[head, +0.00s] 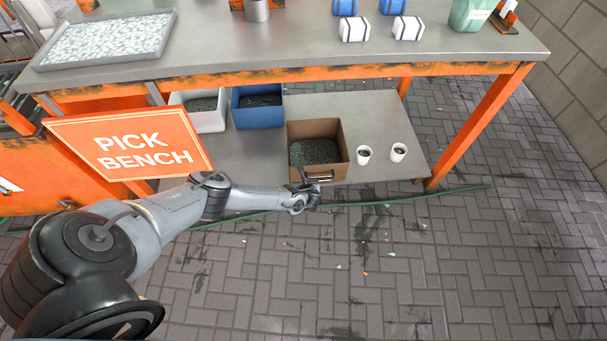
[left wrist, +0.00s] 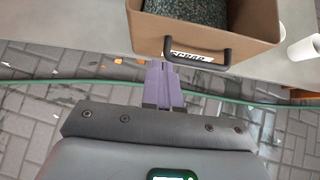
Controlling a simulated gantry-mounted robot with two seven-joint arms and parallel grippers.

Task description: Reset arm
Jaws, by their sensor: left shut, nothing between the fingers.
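My left arm reaches in from the left in the head view, and its gripper (head: 305,187) is just in front of the lower shelf of the bench. In the left wrist view the gripper (left wrist: 163,70) has its two purple-grey fingers together, with nothing between them. The fingertips point toward a brown bin (head: 317,148) with a black handle and a label, seen also in the left wrist view (left wrist: 195,30). From these views I cannot tell whether the fingertips touch the bin or its handle. The bin holds dark granules. My right gripper is not in view.
Two white cups (head: 364,155) stand right of the bin. A white bin (head: 205,112) and a blue bin (head: 257,107) are further left on the shelf. An orange "PICK BENCH" sign (head: 130,143) hangs near my arm. A green hose (head: 400,200) crosses the paved floor. The floor at right is mostly clear.

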